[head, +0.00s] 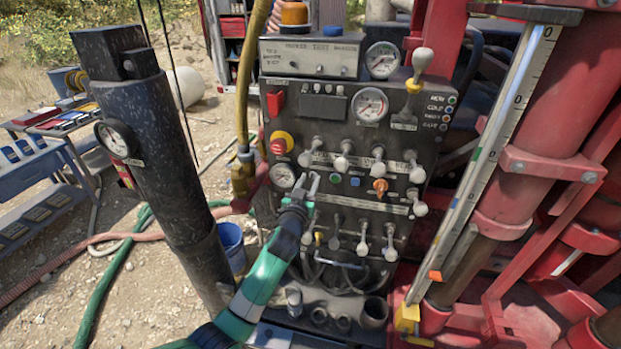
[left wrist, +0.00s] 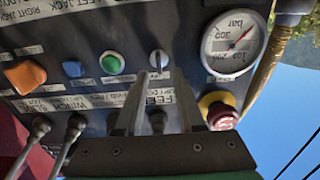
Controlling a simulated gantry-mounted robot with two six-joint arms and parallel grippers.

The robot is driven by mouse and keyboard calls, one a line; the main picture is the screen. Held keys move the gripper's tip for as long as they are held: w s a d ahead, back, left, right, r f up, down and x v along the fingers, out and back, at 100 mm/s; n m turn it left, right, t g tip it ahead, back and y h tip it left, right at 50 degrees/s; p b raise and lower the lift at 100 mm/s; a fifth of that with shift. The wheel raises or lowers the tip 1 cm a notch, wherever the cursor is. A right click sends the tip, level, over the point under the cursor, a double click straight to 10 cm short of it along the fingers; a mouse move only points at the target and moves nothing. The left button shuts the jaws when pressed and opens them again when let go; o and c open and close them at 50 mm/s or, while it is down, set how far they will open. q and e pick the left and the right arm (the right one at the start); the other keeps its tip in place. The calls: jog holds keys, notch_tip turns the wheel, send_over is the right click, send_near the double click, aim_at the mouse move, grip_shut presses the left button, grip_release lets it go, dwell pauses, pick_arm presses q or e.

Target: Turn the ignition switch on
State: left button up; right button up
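In the left wrist view, upside down, a small silver rotary switch (left wrist: 158,60) sits on the dark control panel (head: 330,220), between a green button and a gauge. It appears to be the ignition switch, though I cannot read its label. My left gripper (head: 310,180) is at the panel's left half in the head view. In the left wrist view, its two fingers (left wrist: 159,84) are apart and point at the panel, with the switch in line with the gap. I cannot tell whether they touch it. In the head view the gripper hides the switch. My right gripper is not in view.
Close by are a pressure gauge (left wrist: 235,42), a red and yellow stop button (head: 281,143), a green button (head: 336,178), a blue button (head: 355,182) and an orange knob (head: 380,186). Levers surround them. A black post (head: 165,170) stands left and red pipework (head: 545,130) right.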

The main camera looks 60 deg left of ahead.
pick_arm(q)
jog(key=shift+x, duration=0.8)
grip_shut()
